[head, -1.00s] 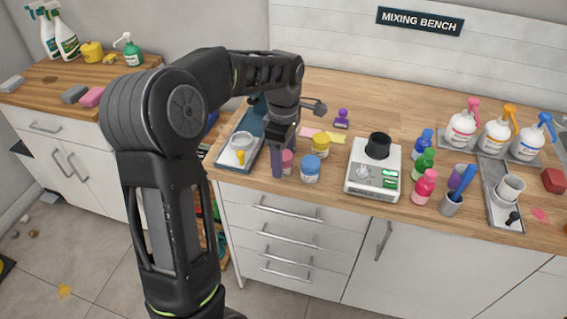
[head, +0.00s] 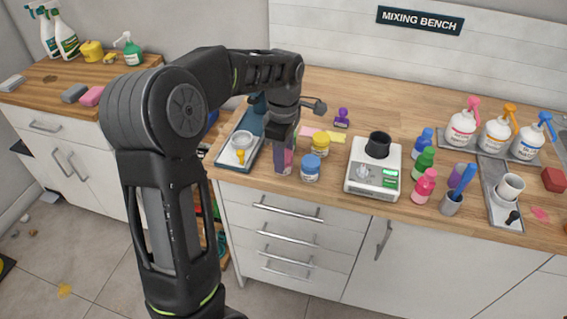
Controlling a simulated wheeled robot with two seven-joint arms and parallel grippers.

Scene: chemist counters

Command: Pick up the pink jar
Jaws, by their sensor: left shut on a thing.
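The pink jar (head: 289,160) is small and stands at the front left of the mixing bench, partly hidden by my left gripper. My left gripper (head: 284,162) points down from above and is shut on the pink jar. A blue jar (head: 310,169) with a white label stands just right of it. A yellow jar (head: 320,145) stands behind the blue one. I cannot tell whether the pink jar touches the counter. My right gripper is not in view.
A tray with a funnel (head: 241,142) lies left of the gripper. A white balance (head: 372,178) stands to the right, with blue, green and pink bottles (head: 424,185) beyond it. A purple stamp (head: 341,118) is behind. The counter's back middle is clear.

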